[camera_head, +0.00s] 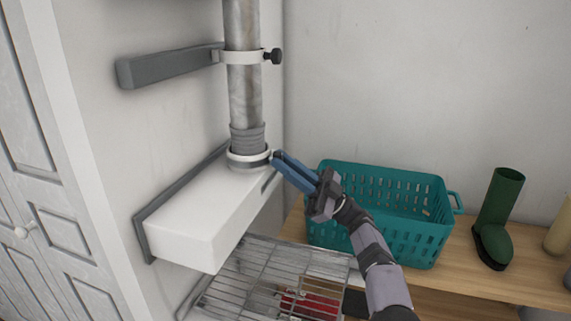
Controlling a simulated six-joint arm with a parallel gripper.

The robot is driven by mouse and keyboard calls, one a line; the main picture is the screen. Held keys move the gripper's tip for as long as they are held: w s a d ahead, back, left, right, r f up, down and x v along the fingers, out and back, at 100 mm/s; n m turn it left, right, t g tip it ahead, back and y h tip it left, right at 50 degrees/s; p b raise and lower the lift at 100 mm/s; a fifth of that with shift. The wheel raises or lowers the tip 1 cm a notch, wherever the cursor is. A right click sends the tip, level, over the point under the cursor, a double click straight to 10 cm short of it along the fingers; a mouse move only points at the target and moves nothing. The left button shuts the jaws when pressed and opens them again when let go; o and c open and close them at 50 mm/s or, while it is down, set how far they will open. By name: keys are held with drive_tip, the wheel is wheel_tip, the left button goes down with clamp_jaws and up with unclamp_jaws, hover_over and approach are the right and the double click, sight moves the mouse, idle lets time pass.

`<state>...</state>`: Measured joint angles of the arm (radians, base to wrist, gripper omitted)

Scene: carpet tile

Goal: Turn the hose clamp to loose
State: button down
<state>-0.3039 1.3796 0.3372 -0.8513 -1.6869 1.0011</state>
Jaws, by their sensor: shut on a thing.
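The hose clamp (236,160) is a pale band around the foot of the grey pipe (243,95), where a ribbed grey hose cuff meets the white box (200,213). My gripper (277,159) comes in from the lower right, with its blue fingers reaching the right side of the clamp. The fingers are shut on the clamp's right side, and they hide the part between them. A second pale band (240,58) with a dark knob (273,56) holds the pipe higher up, apart from my gripper.
A grey wall bracket (165,66) juts out at the upper left. A teal basket (425,225) stands behind my arm on a wooden shelf (460,285), with a green boot (495,215) to its right. A wire rack (255,280) lies below the box.

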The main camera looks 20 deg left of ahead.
drive_tip(key=c, duration=1.8)
unclamp_jaws()
drive_tip(key=shift+r, duration=0.15)
wheel_tip(320, 180, up, 10)
drive_tip(key=p, duration=0.7)
drive_tip(key=shift+p, duration=0.35)
